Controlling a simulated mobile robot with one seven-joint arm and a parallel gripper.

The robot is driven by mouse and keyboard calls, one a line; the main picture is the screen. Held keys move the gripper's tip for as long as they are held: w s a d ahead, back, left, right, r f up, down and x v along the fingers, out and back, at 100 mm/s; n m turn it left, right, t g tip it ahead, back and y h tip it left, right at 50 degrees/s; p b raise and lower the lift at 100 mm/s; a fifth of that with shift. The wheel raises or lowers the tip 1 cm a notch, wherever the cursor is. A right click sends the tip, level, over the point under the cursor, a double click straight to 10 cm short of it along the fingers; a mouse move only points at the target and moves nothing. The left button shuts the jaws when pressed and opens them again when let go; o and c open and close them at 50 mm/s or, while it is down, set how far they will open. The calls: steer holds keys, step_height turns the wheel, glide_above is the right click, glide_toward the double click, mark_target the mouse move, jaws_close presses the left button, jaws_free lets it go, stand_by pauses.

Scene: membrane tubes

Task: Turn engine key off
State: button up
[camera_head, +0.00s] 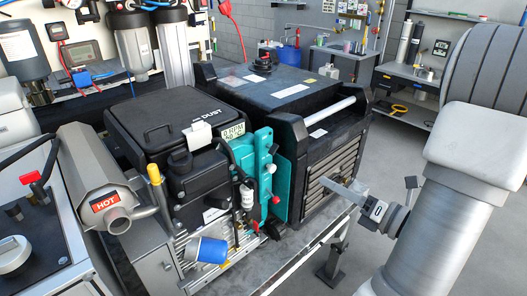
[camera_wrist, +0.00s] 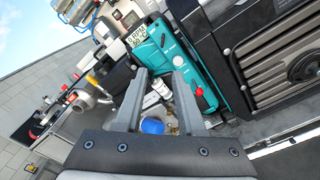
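The teal engine control panel (camera_head: 259,170) stands upright on the front of the dark engine unit, left of my gripper (camera_head: 338,188) in the head view. It also shows in the wrist view (camera_wrist: 172,50), with a small display at its top. A red knob or key (camera_wrist: 199,92) sticks out low on the panel; a red part (camera_head: 276,199) also shows there in the head view. I cannot tell surely which part is the key. My gripper's two grey fingers (camera_wrist: 160,82) are apart with nothing between them, and the red part lies just right of them in the wrist view.
A louvred black box (camera_head: 335,165) with a white handle stands right of the panel. A blue cylinder (camera_head: 207,250) sits low at the front. A grey exhaust pipe marked HOT (camera_head: 105,195) is at left. The floor (camera_head: 385,150) at right is clear.

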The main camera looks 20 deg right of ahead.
steer(key=p, duration=0.2)
glide_toward(276, 151)
steer(key=shift+m, duration=0.4)
steer(key=x, duration=0.8)
steer(key=shift+w+a, duration=0.1)
steer(key=shift+w, duration=0.15)
jaws_close()
